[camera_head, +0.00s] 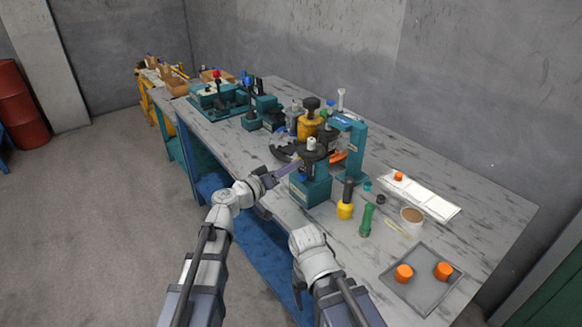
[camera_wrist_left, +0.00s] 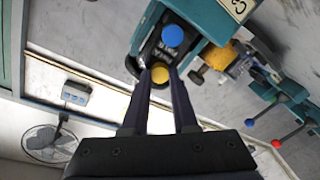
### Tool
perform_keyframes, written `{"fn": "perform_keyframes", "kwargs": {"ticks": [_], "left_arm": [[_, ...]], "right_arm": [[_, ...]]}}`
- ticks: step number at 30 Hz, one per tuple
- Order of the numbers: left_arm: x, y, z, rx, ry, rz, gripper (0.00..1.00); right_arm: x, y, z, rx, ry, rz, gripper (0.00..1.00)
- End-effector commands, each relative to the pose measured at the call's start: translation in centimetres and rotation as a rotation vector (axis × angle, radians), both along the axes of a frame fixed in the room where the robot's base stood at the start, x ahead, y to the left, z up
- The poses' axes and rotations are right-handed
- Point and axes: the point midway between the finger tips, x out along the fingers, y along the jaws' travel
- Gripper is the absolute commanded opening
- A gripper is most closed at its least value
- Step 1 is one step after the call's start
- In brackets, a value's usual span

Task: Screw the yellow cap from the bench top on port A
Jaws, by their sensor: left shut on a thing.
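My left gripper (camera_head: 291,169) reaches the front of a dark motor block on a teal stand (camera_head: 312,187). In the left wrist view its two fingers (camera_wrist_left: 160,80) are shut on the yellow cap (camera_wrist_left: 160,72). The cap is against or just before the dark block face (camera_wrist_left: 150,53); whether it is seated cannot be told. Port A itself is hidden behind the cap or fingers. A blue cap (camera_wrist_left: 172,35) sits on the same face beside it, near small lettering. My right gripper (camera_head: 299,285) hangs low by the bench's front edge, its fingers unclear.
Right of the stand are a yellow-based bottle (camera_head: 345,205), a green bottle (camera_head: 366,220), a cup (camera_head: 411,218) and a grey tray (camera_head: 425,297) with orange caps. A white tray (camera_head: 432,197) lies behind. More teal fixtures (camera_head: 215,95) stand at the far left.

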Motion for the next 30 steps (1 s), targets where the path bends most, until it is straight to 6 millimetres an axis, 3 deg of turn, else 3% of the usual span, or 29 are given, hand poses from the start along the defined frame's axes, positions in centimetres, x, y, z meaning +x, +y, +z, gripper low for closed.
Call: {"fn": "perform_keyframes", "kwargs": {"ticks": [9,22,30], "left_arm": [[0.07,-0.07,0.0,0.266,-0.275,0.0,0.0],[0.08,-0.08,0.0,0.315,-0.326,0.0,0.0],[0.12,-0.12,0.0,0.496,-0.514,-0.001,0.0]], "right_arm": [[0.0,0.0,-0.01,0.0,0.0,0.0,0.78],[0.0,0.0,-0.01,0.0,0.0,0.0,0.78],[0.0,0.0,-0.01,0.0,0.0,0.0,0.78]]}}
